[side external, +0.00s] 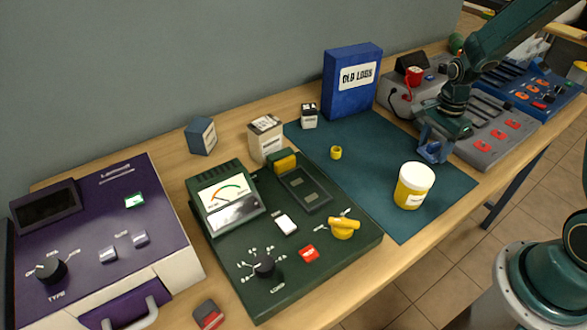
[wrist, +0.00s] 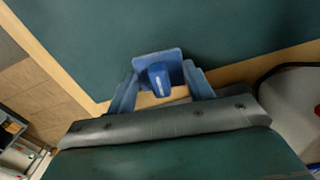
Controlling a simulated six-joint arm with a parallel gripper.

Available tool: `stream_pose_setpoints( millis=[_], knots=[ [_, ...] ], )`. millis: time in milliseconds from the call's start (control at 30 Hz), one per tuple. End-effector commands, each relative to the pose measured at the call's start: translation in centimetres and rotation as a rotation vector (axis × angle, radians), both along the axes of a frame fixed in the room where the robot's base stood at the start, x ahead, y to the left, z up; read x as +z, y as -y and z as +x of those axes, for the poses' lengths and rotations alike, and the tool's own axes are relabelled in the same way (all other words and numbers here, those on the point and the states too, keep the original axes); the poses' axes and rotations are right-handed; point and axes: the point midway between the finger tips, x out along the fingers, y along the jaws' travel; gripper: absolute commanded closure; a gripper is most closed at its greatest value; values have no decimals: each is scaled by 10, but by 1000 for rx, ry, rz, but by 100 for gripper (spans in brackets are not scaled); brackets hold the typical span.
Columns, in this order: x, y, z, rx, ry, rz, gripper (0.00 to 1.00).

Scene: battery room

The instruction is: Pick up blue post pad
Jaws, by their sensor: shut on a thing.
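The blue post pad (wrist: 158,76) is between the two light-blue fingers of my gripper (wrist: 162,90) in the wrist view. It has a flat blue plate and a raised darker blue block with a small pale mark. My gripper is shut on it. In the side external view, my gripper (side external: 434,150) points down over the right end of the dark teal mat (side external: 370,200), close to the grey console. The pad is small there and hard to tell from the fingers. I cannot tell if it is clear of the mat.
A yellow jar with a white lid (side external: 413,186) stands on the mat, left of my gripper. A small yellow cup (side external: 336,153) is farther left. A blue "OLD LOGS" box (side external: 350,80) stands behind. The grey console (side external: 490,130) is close on the right. The mat's middle is clear.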

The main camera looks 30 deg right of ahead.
Motion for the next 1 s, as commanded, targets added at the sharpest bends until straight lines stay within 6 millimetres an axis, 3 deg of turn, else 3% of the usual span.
stream_pose_setpoints(
  millis=[367, 800, 1000],
  knots=[
    [46, 0, 1, 0, 6, -3, 70],
    [141, 0, 0, 0, 6, -3, 70],
    [173, 0, 0, 0, 3, -1, 70]
  ],
)
